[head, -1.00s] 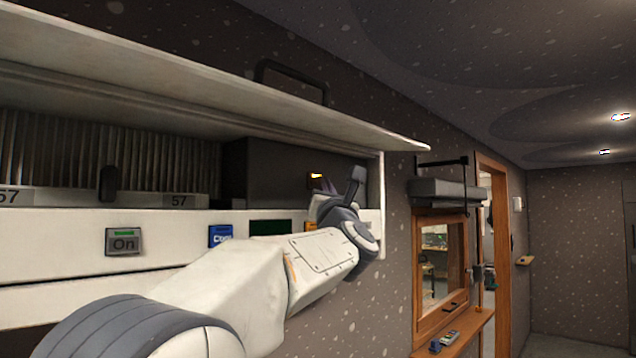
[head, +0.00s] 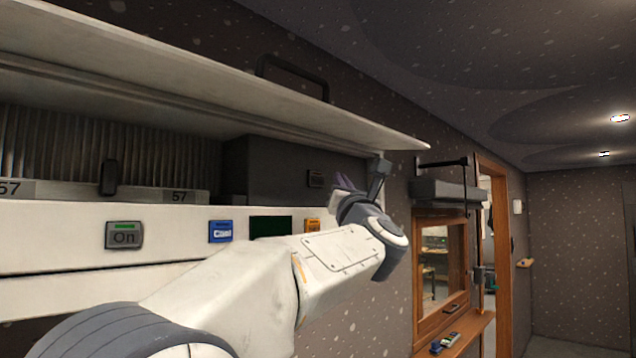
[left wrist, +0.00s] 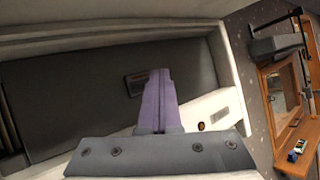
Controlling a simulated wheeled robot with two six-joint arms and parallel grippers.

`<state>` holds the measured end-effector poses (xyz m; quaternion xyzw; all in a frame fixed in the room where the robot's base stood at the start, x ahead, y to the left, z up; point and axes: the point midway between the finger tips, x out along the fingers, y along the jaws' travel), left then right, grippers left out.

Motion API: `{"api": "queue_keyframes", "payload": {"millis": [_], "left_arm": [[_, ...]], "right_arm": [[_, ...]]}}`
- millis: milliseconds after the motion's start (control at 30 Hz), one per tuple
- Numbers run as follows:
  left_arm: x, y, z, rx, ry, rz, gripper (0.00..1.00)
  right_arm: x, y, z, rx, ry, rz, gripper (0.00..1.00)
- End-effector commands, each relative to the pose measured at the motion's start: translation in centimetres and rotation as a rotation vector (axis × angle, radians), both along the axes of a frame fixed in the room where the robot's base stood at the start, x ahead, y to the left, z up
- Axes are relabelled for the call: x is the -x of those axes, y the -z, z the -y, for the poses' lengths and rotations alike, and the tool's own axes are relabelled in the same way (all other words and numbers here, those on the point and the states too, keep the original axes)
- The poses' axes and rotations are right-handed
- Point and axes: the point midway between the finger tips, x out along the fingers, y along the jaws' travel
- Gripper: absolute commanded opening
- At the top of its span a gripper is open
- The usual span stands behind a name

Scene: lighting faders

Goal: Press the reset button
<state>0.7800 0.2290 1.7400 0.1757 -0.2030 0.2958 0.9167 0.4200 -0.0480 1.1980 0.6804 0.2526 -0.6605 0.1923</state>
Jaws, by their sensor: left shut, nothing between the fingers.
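A small dark button plate (head: 316,178) sits on the dark recessed panel inside the open cabinet. Its label is too small to read, so I cannot tell from the lettering that it is the reset button. My left gripper (head: 342,183) is just to its right, shut and empty, with its purple fingers pointing toward the panel. In the left wrist view the plate (left wrist: 137,84) shows beside the shut fingers (left wrist: 160,75), which cover its right part. The fingers look apart from it in the head view. My right gripper is out of view.
The white strip below holds a grey "On" button (head: 124,235), a blue button (head: 220,231), a dark green display (head: 270,227) and an orange button (head: 312,225). The raised white lid (head: 200,100) hangs above my arm. A wooden-framed window (head: 442,265) is on the right.

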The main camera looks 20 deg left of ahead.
Motion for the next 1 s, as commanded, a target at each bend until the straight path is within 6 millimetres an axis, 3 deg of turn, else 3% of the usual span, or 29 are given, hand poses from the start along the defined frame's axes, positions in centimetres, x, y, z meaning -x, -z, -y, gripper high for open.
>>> {"api": "queue_keyframes", "payload": {"millis": [233, 1000], "left_arm": [[0.7, 0.0, 1.8, 0.001, 0.000, 0.000, 0.00], [0.7, 0.0, 1.8, 0.000, -0.001, 0.000, 0.00]], "right_arm": [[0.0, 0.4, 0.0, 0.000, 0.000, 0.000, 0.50], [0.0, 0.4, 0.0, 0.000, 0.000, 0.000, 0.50]]}}
